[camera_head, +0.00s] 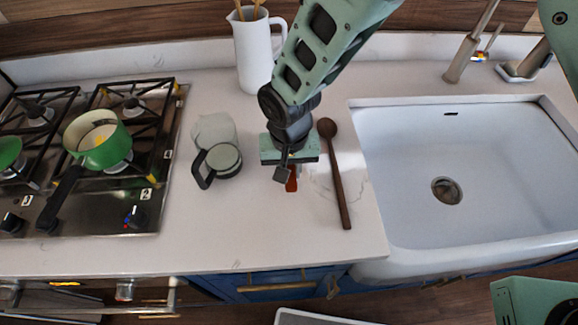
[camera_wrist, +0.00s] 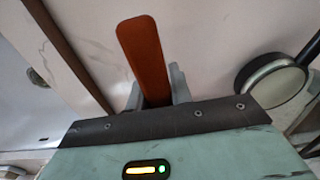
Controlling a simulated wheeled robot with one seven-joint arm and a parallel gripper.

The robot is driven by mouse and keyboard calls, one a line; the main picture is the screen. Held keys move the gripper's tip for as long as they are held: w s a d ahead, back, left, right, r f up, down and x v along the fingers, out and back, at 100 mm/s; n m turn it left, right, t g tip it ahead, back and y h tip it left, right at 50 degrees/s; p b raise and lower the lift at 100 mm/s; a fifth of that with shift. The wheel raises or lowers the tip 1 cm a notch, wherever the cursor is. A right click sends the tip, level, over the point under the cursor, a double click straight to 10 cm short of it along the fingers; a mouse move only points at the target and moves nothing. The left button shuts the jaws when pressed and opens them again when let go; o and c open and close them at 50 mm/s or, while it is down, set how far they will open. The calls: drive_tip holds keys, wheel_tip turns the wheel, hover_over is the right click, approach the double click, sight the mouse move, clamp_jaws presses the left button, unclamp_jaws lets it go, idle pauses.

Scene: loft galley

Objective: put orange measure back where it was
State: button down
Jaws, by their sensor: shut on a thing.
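The orange measure (camera_head: 292,180) shows only in part below my gripper (camera_head: 287,172) in the head view, over the counter between a dark-handled glass jug and a wooden spoon. In the wrist view its flat orange handle (camera_wrist: 143,55) stands up between the two grey fingers of my gripper (camera_wrist: 156,88), which are shut on it. The rest of the measure is hidden behind the gripper body. I cannot tell whether it touches the counter.
The wooden spoon (camera_head: 336,180) lies just right of my gripper. The glass jug (camera_head: 222,160) stands to the left, a white pitcher (camera_head: 254,55) behind. The stove with a green pot (camera_head: 98,150) is far left, the white sink (camera_head: 400,200) right. The front counter is clear.

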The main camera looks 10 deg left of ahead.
drive_tip(key=shift+f, duration=0.5)
drive_tip(key=shift+f, duration=0.1)
drive_tip(key=c, duration=1.3)
unclamp_jaws()
drive_tip(key=shift+o, duration=0.2)
